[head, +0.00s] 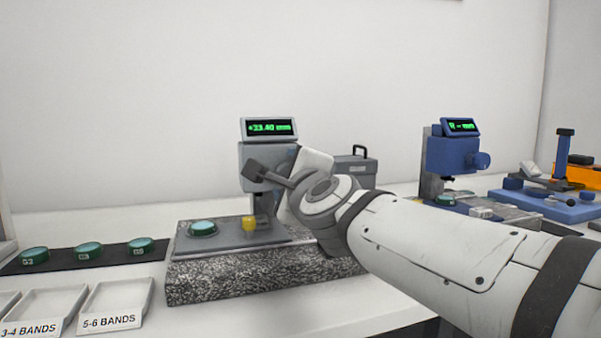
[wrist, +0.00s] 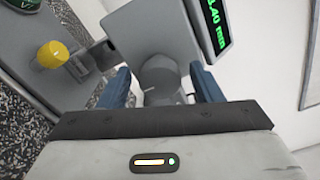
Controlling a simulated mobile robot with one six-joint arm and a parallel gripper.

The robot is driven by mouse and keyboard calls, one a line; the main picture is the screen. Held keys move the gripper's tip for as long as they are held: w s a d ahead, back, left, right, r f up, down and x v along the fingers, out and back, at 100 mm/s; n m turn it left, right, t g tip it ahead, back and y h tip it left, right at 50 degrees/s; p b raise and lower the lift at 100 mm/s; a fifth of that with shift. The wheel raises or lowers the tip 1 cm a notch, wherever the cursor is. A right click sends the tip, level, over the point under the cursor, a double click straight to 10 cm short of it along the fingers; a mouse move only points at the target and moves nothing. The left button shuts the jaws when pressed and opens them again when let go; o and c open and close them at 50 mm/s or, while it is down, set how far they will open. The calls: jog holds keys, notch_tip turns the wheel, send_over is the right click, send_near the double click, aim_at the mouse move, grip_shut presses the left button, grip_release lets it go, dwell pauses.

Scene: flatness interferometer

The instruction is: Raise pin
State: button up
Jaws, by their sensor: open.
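The grey gauge (head: 256,153) stands on a speckled granite block, and its green display (head: 269,128) reads about +33.40 mm. Its head and display also show in the wrist view (wrist: 150,28). A grey round knob (wrist: 160,78) projects from the gauge head towards the wrist camera. My gripper (wrist: 161,84) is open, with one blue finger on each side of this knob; I cannot tell whether they touch it. In the head view my wrist hides the knob. A yellow piece (head: 249,223) sits low in front of the gauge. No pin can be made out clearly.
A green-rimmed disc (head: 203,228) lies on the gauge's plate. Several similar discs sit on a dark strip (head: 110,256) to the left, behind labelled trays (head: 115,304). A blue gauge (head: 452,155) stands to the right. A dark case (head: 357,171) is behind my wrist.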

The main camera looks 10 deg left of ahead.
jog(key=p+v, duration=0.1)
jog(key=v, duration=0.5)
jog(key=shift+s+p, duration=0.3)
jog(key=shift+d+r, duration=0.15)
